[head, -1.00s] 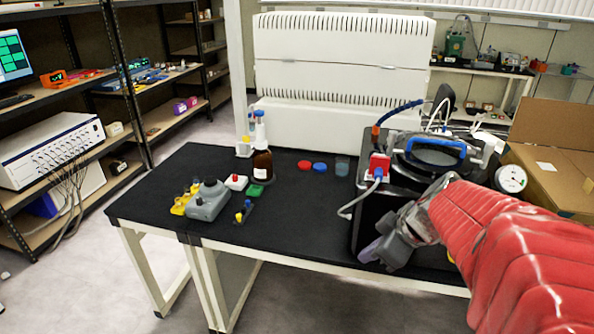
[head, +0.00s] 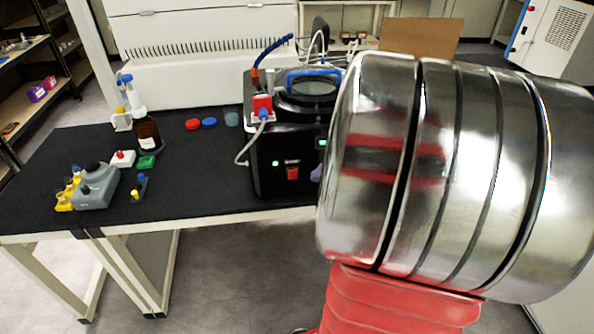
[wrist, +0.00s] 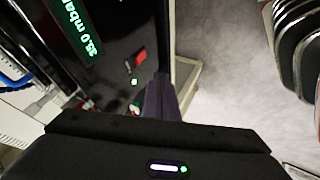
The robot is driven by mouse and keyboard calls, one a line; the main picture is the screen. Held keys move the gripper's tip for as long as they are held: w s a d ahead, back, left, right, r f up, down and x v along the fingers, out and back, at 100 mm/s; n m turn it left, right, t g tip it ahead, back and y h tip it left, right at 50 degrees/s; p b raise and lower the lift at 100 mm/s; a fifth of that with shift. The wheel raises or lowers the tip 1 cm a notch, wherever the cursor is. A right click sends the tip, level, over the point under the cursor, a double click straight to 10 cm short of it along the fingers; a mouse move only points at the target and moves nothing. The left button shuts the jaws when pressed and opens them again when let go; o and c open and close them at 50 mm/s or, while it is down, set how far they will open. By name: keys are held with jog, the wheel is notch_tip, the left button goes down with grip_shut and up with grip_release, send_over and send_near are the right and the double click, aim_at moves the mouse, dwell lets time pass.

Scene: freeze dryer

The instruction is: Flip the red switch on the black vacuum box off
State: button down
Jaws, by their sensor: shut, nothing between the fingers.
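The black vacuum box (head: 262,178) stands on the black table, with a blue handle on its lid. Its red switch (head: 292,173) is on the front face, with a lit green lamp to its left. The wrist view also shows the red switch (wrist: 140,57), the lit lamp, and a green display reading in mbar. My gripper (wrist: 160,88) is shut and empty, its purple fingers close beside the switch in the picture. I cannot tell whether they touch the box. In the head view my arm hides most of the gripper; only a purple bit (head: 317,174) shows right of the switch.
A brown bottle (head: 147,132), a grey container (head: 97,187) and small coloured items are on the table's left. A cardboard box (head: 420,36) is behind. Floor in front of the table is clear.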

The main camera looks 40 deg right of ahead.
aim_at(293, 175)
jog(key=w+f, duration=0.2)
jog(key=w, duration=0.1)
jog(key=w+d+f, duration=0.1)
jog(key=w+f, duration=0.4)
jog(key=w, duration=0.1)
jog(key=shift+w+d+f, duration=0.15)
jog(key=shift+w+d, duration=0.15)
jog(key=shift+d, duration=0.05)
